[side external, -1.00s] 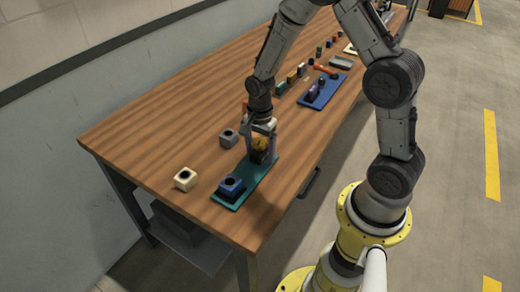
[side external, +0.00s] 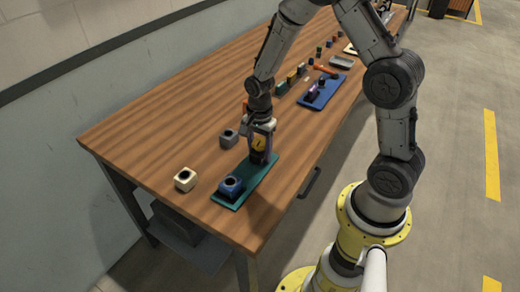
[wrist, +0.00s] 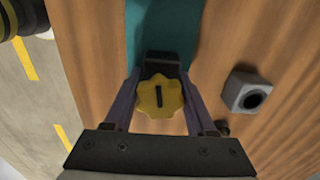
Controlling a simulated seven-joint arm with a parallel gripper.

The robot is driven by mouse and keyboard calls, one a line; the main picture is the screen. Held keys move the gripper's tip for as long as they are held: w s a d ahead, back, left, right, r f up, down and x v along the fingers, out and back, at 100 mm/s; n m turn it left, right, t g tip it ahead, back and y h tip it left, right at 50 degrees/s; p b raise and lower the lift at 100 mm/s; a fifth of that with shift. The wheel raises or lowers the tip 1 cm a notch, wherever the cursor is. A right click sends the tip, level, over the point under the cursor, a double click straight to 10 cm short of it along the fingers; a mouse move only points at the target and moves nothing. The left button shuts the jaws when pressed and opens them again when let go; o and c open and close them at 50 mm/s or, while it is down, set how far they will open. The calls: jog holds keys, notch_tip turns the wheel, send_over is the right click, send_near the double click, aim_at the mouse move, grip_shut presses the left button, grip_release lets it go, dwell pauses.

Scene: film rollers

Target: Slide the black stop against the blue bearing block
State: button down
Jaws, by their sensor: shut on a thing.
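The black stop (side external: 257,157) stands at the far end of the teal plate (side external: 262,172). It has a yellow knob (wrist: 160,97) with a dark slot. My gripper (side external: 260,142) is shut on the black stop, with one finger on each side of the knob in the wrist view. The black body (wrist: 162,63) shows just beyond the knob. The blue bearing block (side external: 231,186), with a dark round hole on top, sits at the near end of the plate. Bare plate lies between the stop and the block. The block does not show in the wrist view.
A grey block (side external: 228,139) stands on the wooden table beside the plate; it also shows in the wrist view (wrist: 247,93). A cream block (side external: 186,179) is at the near left. A blue plate (side external: 318,99) with parts and several small items lie farther back.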

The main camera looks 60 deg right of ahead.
jog(key=a, duration=0.9)
jog(key=shift+a, duration=0.1)
jog(key=shift+c, duration=1.6)
grip_release()
jog(key=shift+r, duration=0.1)
notch_tip(320, 180, up, 14)
